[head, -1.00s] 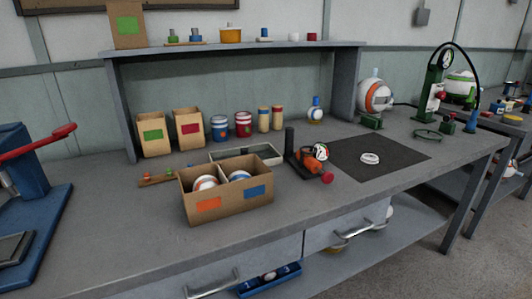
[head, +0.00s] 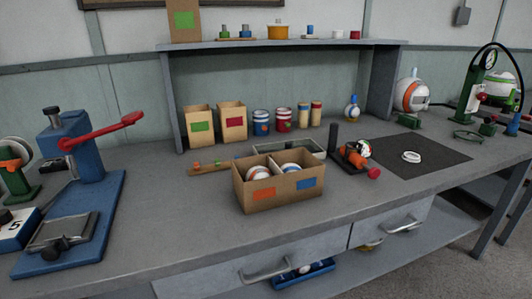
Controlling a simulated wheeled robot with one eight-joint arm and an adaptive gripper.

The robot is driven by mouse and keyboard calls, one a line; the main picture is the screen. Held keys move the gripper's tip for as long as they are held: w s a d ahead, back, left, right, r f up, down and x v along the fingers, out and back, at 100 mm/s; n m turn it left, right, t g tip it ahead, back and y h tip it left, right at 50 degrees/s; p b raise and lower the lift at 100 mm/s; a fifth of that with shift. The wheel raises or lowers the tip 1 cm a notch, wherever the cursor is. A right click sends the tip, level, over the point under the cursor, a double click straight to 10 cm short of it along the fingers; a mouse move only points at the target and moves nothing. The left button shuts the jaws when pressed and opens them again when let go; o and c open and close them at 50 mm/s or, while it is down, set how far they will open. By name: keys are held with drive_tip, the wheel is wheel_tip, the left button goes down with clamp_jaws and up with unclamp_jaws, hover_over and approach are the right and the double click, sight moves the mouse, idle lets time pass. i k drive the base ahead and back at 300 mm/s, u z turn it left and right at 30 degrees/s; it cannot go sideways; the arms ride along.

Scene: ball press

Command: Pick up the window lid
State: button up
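I cannot tell for certain which thing is the window lid. A small white ring-shaped piece (head: 411,157) lies flat on a dark mat (head: 445,160) at the right of the bench. A shallow grey frame or tray (head: 318,153) lies behind the cardboard box, which partly hides it. A dark fixture with an orange part and a red knob (head: 374,172) stands between the box and the mat, with a small ball at it. My gripper is not in view.
A two-part cardboard box (head: 260,196) with balls stands near the bench front. A blue press with a red lever (head: 85,170) stands at the left. Cans (head: 261,122) and small boxes line the back under a shelf (head: 290,44).

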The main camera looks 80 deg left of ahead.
sight(309, 145)
drive_tip(key=z, duration=0.05)
drive_tip(key=k, duration=1.25)
drive_tip(key=u, duration=1.65)
drive_tip(key=i, duration=1)
drive_tip(key=u, duration=0.05)
